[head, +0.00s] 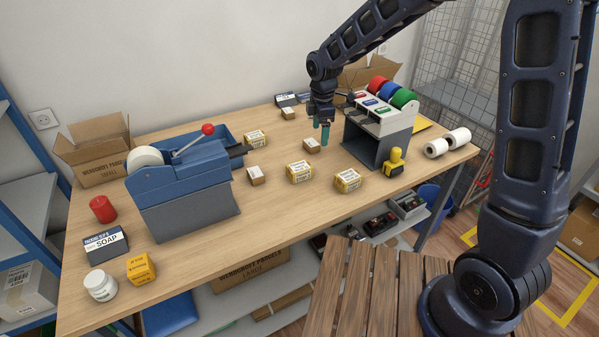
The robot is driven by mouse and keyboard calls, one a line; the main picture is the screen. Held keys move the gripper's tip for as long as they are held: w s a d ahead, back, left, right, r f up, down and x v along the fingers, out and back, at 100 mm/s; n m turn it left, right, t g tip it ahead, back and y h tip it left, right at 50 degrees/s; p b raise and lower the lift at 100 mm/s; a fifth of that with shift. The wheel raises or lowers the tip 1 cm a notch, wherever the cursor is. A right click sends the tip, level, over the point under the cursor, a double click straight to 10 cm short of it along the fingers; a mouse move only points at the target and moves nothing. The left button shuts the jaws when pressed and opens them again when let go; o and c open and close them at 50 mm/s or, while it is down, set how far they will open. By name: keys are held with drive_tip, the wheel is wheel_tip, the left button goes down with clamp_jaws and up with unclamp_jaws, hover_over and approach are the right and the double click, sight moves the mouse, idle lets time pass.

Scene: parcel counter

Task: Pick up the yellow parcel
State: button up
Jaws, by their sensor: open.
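Several parcels with yellow sides and white labels lie on the wooden table. One yellow parcel (300,172) is near the middle, a second yellow parcel (347,181) is to its right near the front edge, and a third yellow parcel (256,139) is further back beside the blue machine. I cannot tell which one the task means.
A blue tape machine (185,185) stands left and a grey dispenser with coloured rolls (375,138) right. A yellow-handled stamp (395,162) is near the right front edge. A yellow box (141,268) is front left. Another small brown box (256,176) is left of the middle parcel.

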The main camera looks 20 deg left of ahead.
sight(300, 166)
drive_tip(key=s+a+f+n, duration=0.1)
drive_tip(key=a, duration=0.1)
drive_tip(key=a+f+n, duration=0.1)
drive_tip(key=a+f, duration=0.1)
drive_tip(key=s+a+f, duration=0.1)
drive_tip(key=a, duration=0.1)
drive_tip(key=shift+s+a+f+n, duration=0.1)
drive_tip(key=shift+s+f+n, duration=0.2)
drive_tip(key=shift+s+n, duration=0.1)
drive_tip(key=shift+f, duration=5.45)
drive_tip(key=shift+c, duration=0.5)
drive_tip(key=c, duration=1)
